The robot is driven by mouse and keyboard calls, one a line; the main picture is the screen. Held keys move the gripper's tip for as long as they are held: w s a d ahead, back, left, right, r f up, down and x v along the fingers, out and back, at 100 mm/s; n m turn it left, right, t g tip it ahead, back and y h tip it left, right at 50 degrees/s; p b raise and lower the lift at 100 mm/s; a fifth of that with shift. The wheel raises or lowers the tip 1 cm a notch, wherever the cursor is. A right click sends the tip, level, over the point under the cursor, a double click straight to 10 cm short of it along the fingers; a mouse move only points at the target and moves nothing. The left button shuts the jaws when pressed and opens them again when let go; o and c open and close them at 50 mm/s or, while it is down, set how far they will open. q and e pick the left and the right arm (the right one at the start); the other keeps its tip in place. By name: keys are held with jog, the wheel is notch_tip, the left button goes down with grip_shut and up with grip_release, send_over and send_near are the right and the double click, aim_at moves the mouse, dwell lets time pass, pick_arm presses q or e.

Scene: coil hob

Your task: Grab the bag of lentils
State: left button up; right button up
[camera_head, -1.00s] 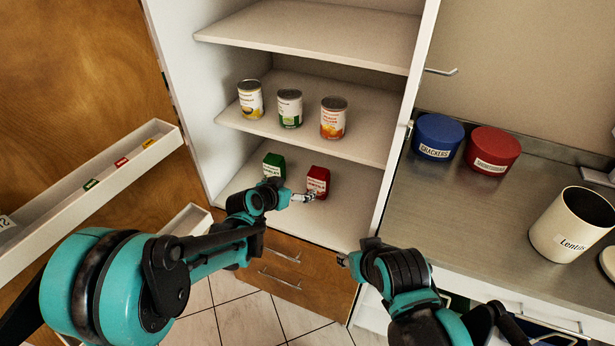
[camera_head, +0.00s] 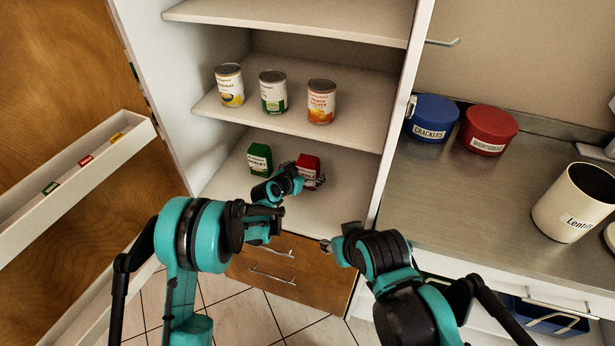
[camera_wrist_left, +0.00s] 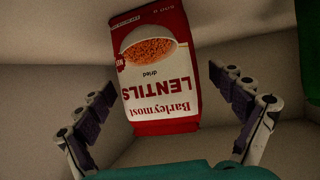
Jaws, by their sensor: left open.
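The bag of lentils (camera_head: 307,166) is a small red bag on the lower cupboard shelf, partly hidden behind my left gripper in the head view. In the left wrist view the bag (camera_wrist_left: 155,70) appears upside down, red and white, with "LENTILS" on its label. My left gripper (camera_head: 312,182) is open in front of it. In the wrist view its two fingers (camera_wrist_left: 168,118) stand to either side of the bag's near end, apart from it. My right gripper (camera_head: 328,246) is in front of the cupboard's drawers, away from the bag; its jaws are too small to read.
A green bag (camera_head: 260,158) stands just left of the lentils. Several cans, among them one can (camera_head: 273,92), stand on the shelf above (camera_head: 300,122). The cupboard's side wall (camera_head: 396,130) is to the right. A cream lentils canister (camera_head: 575,205) stands on the counter.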

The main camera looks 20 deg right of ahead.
pick_arm(q)
jog(key=shift+w+d, duration=0.15)
jog(key=shift+d, duration=0.05)
jog(key=c, duration=1.8)
jog(key=shift+o, duration=0.2)
